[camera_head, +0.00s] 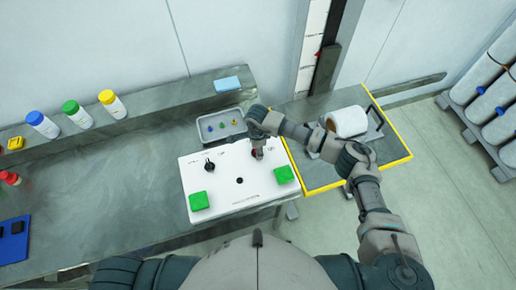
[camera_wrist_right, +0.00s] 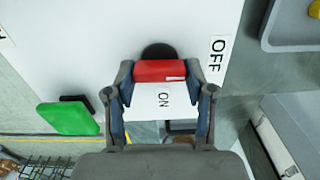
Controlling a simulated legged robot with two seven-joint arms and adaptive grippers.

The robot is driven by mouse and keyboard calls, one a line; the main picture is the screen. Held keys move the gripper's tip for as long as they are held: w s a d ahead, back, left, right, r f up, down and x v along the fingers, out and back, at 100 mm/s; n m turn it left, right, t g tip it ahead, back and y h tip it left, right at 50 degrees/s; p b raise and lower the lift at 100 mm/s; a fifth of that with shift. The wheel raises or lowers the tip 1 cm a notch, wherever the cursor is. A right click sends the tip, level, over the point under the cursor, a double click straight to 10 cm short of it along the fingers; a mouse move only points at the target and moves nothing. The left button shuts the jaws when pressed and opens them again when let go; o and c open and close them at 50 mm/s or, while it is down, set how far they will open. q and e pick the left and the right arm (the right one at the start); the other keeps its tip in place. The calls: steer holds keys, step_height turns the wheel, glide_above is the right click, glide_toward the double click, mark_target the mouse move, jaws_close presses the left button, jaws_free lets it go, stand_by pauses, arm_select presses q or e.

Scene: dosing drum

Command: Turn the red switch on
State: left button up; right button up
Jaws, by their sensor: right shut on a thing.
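The red switch (camera_wrist_right: 158,70) sits on a round black base on the white panel (camera_head: 234,199). In the right wrist view its red handle lies across between the two fingers of my right gripper (camera_wrist_right: 160,80), which is shut on it. A short white mark shows at the handle's right end, on the side of the OFF label (camera_wrist_right: 217,53). The ON label (camera_wrist_right: 164,99) lies just below the handle, between the fingers. In the head view my right gripper (camera_head: 257,152) mostly covers the switch. My left gripper is not in view.
The panel also carries a black knob (camera_head: 208,165) and two green buttons, left (camera_head: 199,201) and right (camera_head: 284,175). A grey tray (camera_head: 233,116) with small coloured items sits behind it. Bottles (camera_head: 77,114) stand at left. A yellow-edged table (camera_head: 321,184) with a white roll (camera_head: 347,121) is at right.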

steer(key=m+b, duration=0.2)
steer(key=m, duration=0.1)
steer(key=shift+a, duration=0.25)
steer(key=m+b, duration=0.2)
steer(key=m, duration=0.3)
steer(key=shift+r, duration=0.15)
steer(key=m+b, duration=0.1)
steer(key=m, duration=0.3)
steer(key=shift+m, duration=0.3)
steer(key=m, duration=0.2)
steer(key=m+b, duration=0.1)
steer(key=m, duration=0.1)
steer(key=shift+w+r+m, duration=0.15)
steer(key=shift+r+m, duration=0.05)
steer(key=shift+m, duration=0.2)
steer(key=o, duration=1)
steer(key=shift+o, duration=0.8)
steer(key=shift+f, duration=0.2)
